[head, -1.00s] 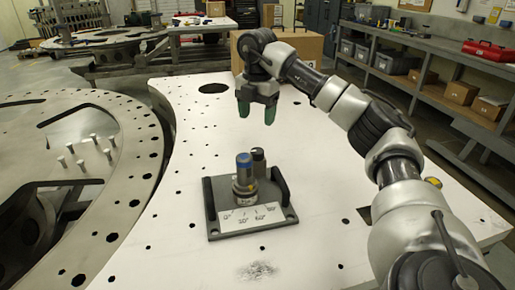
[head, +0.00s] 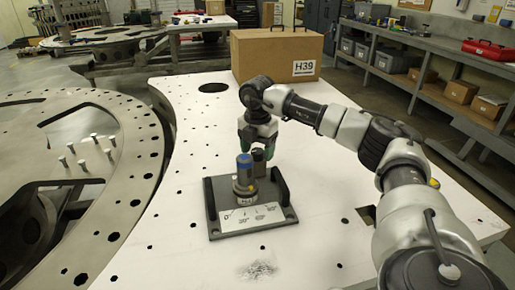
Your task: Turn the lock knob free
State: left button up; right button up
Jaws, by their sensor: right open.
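A dark grey base plate (head: 226,222) with two upright side handles and a white angle-marked label (head: 255,218) sits on the white table. On it stands a grey cylinder with a blue cap (head: 244,170). Just behind and to its right is a shorter black knob with a pale mark (head: 259,160). I cannot tell which of the two is the lock knob. My right gripper (head: 257,150) is open, pointing down, with its green fingertips at the black knob's height, partly hidden behind the two posts. I cannot tell whether it touches the knob. My left gripper is not in view.
The white table (head: 170,240) has scattered holes and is clear around the plate. A cardboard box labelled H39 (head: 277,55) stands at its far edge. A round metal ring (head: 120,190) with several upright pins lies to the left.

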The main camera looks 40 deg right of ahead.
jog(key=c, duration=0.9)
jog(key=n+p, duration=0.1)
jog(key=n, duration=0.2)
jog(key=shift+r+n, duration=0.1)
jog(key=shift+n, duration=0.3)
jog(key=n+p, duration=0.1)
jog(key=n, duration=0.3)
jog(key=shift+n+p, duration=0.3)
jog(key=shift+p, duration=0.05)
jog(key=n, duration=0.4)
jog(key=shift+p, duration=0.35)
jog(key=shift+n, duration=2.8)
